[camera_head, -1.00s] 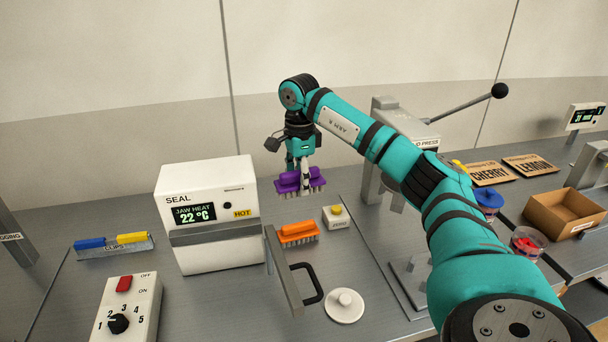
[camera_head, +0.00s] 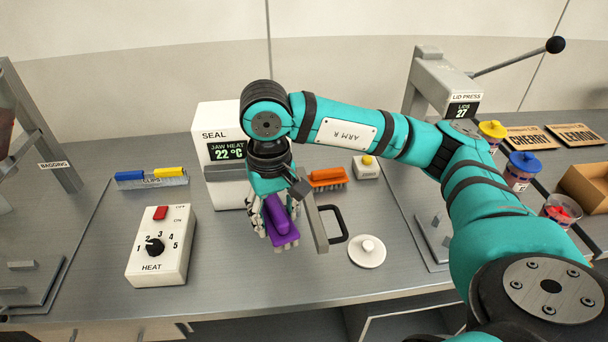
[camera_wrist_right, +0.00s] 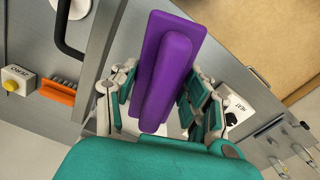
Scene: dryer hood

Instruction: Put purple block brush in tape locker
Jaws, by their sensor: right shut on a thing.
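The purple block brush (camera_head: 279,220) is held in my right gripper (camera_head: 272,222), in front of the white SEAL machine. I cannot tell for sure which part is the tape locker; an open compartment (camera_head: 408,322) shows below the counter's front edge. My left gripper is not in view.
The SEAL machine (camera_head: 222,125) stands behind the gripper. An orange brush (camera_head: 327,177), a metal plate with a black handle (camera_head: 331,225) and a round white lid (camera_head: 367,252) are to its right. The HEAT box (camera_head: 160,247) stands left. The front counter between is clear.

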